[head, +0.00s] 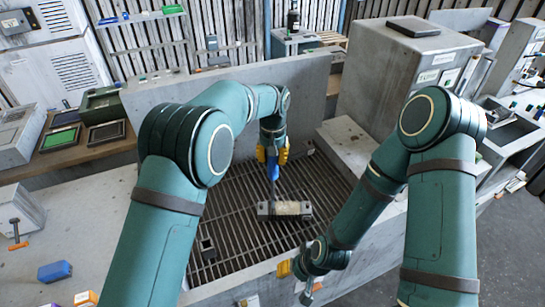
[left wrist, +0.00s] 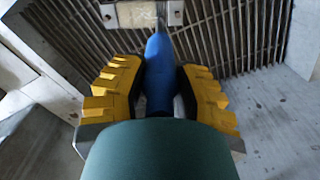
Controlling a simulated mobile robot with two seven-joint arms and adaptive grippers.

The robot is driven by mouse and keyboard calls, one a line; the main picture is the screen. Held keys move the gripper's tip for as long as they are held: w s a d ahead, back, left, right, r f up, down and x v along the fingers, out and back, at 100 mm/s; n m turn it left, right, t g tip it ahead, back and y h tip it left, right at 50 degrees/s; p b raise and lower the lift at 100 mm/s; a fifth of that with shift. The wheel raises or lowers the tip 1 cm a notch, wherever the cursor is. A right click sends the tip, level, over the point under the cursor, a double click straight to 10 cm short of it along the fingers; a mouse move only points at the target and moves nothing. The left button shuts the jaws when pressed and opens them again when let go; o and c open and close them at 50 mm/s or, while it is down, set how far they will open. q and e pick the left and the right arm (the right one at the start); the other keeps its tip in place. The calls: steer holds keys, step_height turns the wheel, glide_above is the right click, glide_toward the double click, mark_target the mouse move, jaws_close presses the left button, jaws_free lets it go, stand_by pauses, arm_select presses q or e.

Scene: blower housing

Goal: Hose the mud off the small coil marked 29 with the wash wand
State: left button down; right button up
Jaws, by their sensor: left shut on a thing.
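My left gripper (head: 272,157), with yellow fingers, points down over the grated wash bay and is shut on the blue wash wand (head: 273,172). The wand's thin tip reaches down toward a pale, brown-stained coil with grey end blocks (head: 291,208) lying on the grate. In the left wrist view the wand (left wrist: 159,75) sits between both yellow fingers (left wrist: 158,90), and the coil (left wrist: 138,14) shows at the top edge, partly cut off. No number is readable on the coil. My right gripper (head: 297,279) is low by the bay's front wall; its finger opening is unclear.
The slatted grate (head: 240,225) is enclosed by concrete walls (head: 230,98). A small dark square block (head: 207,248) is on the grate at left. A blue box (head: 55,271) lies on the left ledge. A large grey cabinet (head: 395,75) stands behind right.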

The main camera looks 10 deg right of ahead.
arm_select(q)
steer(key=shift+s+d, duration=0.15)
steer(key=shift+d, duration=1.35)
stand_by(0.6)
steer(key=shift+s+d, duration=0.15)
steer(key=shift+d, duration=1.15)
stand_by(0.7)
steer(key=shift+s+d, duration=0.2)
steer(key=shift+d, duration=1.2)
steer(key=shift+a, duration=0.1)
stand_by(0.5)
steer(key=w+a+r, duration=0.1)
steer(key=a+r, duration=0.1)
steer(key=a, duration=0.3)
steer(key=shift+w+a, duration=0.3)
stand_by(0.4)
